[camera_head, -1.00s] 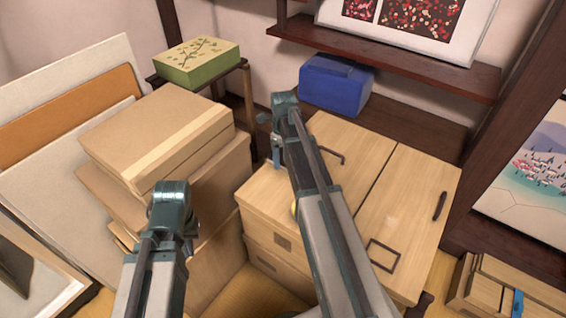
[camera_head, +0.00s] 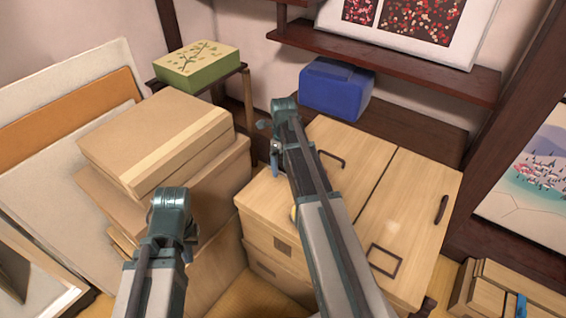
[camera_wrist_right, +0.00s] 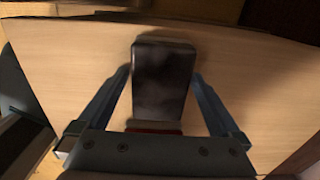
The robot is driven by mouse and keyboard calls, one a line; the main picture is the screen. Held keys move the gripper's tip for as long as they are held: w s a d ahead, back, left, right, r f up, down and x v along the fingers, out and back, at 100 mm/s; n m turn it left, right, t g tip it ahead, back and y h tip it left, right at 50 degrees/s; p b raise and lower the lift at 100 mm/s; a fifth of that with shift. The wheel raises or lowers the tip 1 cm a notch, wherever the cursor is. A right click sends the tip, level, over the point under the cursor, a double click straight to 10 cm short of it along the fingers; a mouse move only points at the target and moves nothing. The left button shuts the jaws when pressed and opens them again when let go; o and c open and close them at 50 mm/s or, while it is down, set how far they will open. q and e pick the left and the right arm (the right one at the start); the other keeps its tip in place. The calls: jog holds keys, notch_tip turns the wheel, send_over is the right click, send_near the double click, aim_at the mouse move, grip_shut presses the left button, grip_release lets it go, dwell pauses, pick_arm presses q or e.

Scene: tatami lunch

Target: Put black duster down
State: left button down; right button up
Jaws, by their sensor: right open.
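The black duster (camera_wrist_right: 163,82) is a dark block in the right wrist view, with a reddish-brown part at its near end. It lies against a pale wooden surface (camera_wrist_right: 75,55); whether it rests on it fully I cannot tell. My right gripper (camera_wrist_right: 160,76) is open, with one blue-grey finger on each side of the duster and narrow gaps between. In the head view my right arm reaches over the wooden cabinet (camera_head: 412,205), and the duster is hidden there. My left arm is at the lower left beside the cardboard boxes; its jaws cannot be made out.
Stacked cardboard boxes (camera_head: 150,130) stand left of the cabinet. A green box (camera_head: 197,68) sits on a small stand behind them. A blue box (camera_head: 335,88) stands behind the cabinet, under a dark shelf (camera_head: 400,62). Panels (camera_head: 60,150) lean at the left.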

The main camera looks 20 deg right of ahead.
notch_tip(320, 180, up, 12)
jog(key=p, duration=1.2)
jog(key=s+a+n, duration=1)
jog(key=a+n, duration=0.2)
jog(key=n, duration=0.4)
jog(key=s+a+n+h, duration=0.1)
jog(key=s+a+n, duration=1)
jog(key=n, duration=0.6)
jog(key=shift+a+r+n, duration=0.15)
jog(key=shift+a+n, duration=0.15)
jog(key=shift+a, duration=0.6)
notch_tip(320, 180, up, 17)
jog(key=p, duration=1.6)
jog(key=shift+p, duration=0.4)
